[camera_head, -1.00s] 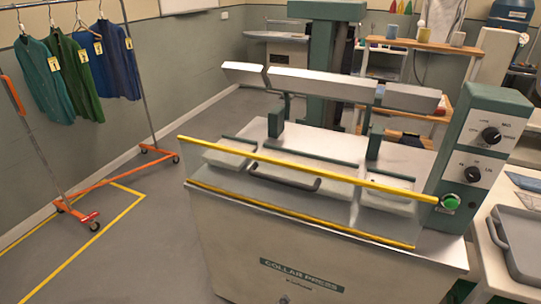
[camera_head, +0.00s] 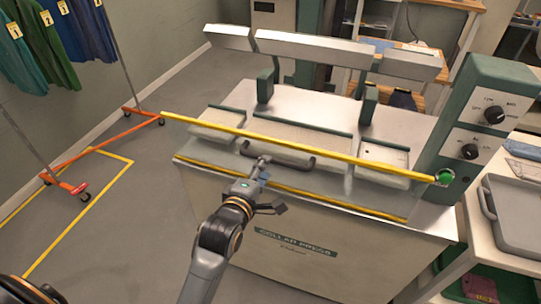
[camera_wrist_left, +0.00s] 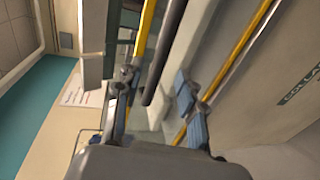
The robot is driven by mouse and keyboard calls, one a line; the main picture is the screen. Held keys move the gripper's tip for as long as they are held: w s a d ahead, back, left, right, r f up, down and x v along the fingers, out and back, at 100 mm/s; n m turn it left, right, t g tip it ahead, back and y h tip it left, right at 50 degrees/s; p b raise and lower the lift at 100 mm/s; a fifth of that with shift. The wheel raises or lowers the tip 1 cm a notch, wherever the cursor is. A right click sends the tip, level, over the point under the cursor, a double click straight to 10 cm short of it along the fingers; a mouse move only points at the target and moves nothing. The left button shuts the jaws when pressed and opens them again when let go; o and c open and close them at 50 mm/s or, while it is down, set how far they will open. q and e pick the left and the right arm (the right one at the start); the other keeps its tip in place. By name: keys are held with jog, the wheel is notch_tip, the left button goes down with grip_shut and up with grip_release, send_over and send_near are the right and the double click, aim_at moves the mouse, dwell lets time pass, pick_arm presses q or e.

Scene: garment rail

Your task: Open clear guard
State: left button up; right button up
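The clear guard (camera_head: 300,148) slopes across the front of the collar press, with a yellow bar along its top and a yellow strip (camera_head: 330,200) below. Its dark handle (camera_head: 295,166) is at the middle of the front. My left gripper (camera_head: 268,184) is open in front of the guard, close to the handle's left part. In the left wrist view, the open fingers (camera_wrist_left: 156,86) lie on either side of the line of the dark handle (camera_wrist_left: 165,50), with nothing visibly gripped. Contact cannot be told. My right gripper is not in view.
The green control column (camera_head: 478,130) with knobs and a green button stands at the guard's right end. A grey tray (camera_head: 520,215) is on the table at right. A garment rail (camera_head: 90,160) stands at left. The floor between rail and press is clear.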

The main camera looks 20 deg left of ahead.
pick_arm(q)
jog(key=shift+p+x, duration=0.4)
jog(key=shift+x, duration=2.35)
jog(key=shift+c, duration=0.4)
grip_shut()
